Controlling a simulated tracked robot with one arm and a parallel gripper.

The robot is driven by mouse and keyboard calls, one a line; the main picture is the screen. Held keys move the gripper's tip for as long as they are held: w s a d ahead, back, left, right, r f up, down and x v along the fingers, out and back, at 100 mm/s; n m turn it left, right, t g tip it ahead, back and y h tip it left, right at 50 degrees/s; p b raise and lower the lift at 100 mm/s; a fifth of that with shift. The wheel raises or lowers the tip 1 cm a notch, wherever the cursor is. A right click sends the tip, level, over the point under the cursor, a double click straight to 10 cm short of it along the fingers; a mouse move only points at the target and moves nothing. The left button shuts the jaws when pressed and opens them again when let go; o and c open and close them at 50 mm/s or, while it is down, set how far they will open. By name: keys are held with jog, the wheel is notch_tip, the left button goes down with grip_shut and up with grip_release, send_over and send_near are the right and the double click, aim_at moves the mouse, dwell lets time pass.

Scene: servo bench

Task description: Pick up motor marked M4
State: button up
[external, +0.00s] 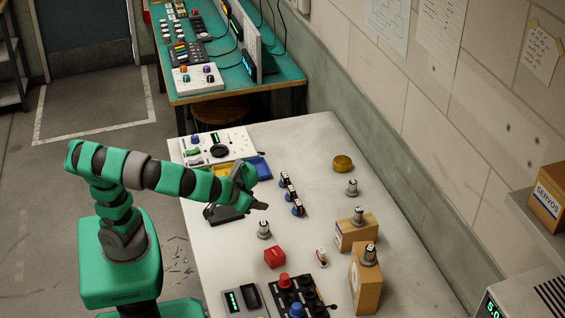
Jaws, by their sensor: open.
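Several small grey motors with pale marked tops are in the external view; their markings are too small to read, so I cannot tell which is M4. One motor (264,230) stands upright on the bench, just below and right of my gripper. Another motor (352,188) stands farther back near the wall. A third motor (358,216) sits on a cardboard box (352,236), and one more motor (370,255) sits on a taller box (366,286). My gripper (238,207) is open above the left side of the bench, apart from the motors.
Blue-based parts with white tops (291,193) stand in a row mid-bench. A red block (275,257), a small red-and-white item (321,257) and a black button panel (297,298) are nearer. A yellow round item (342,163) lies near the wall. Bench space at right-centre is clear.

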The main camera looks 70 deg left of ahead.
jog(key=s+d+f+n+t+y+b, duration=0.25)
jog(key=s+f+y+b, duration=0.35)
jog(key=f, duration=0.5)
jog(key=h, duration=0.2)
send_near(261, 227)
jog(key=w, duration=0.1)
jog(key=a, duration=0.1)
jog(key=w+a, duration=0.1)
jog(key=shift+w+a+f+n+g, duration=0.1)
jog(key=shift+w+f+n+g, duration=0.2)
jog(key=shift+w+n+g, duration=0.1)
jog(key=x, duration=0.4)
jog(key=shift+f+b, duration=0.25)
jog(key=shift+b, duration=0.15)
jog(key=shift+w+a+f, duration=0.2)
jog(key=shift+w+a, duration=0.05)
jog(key=shift+w, duration=0.35)
grip_shut()
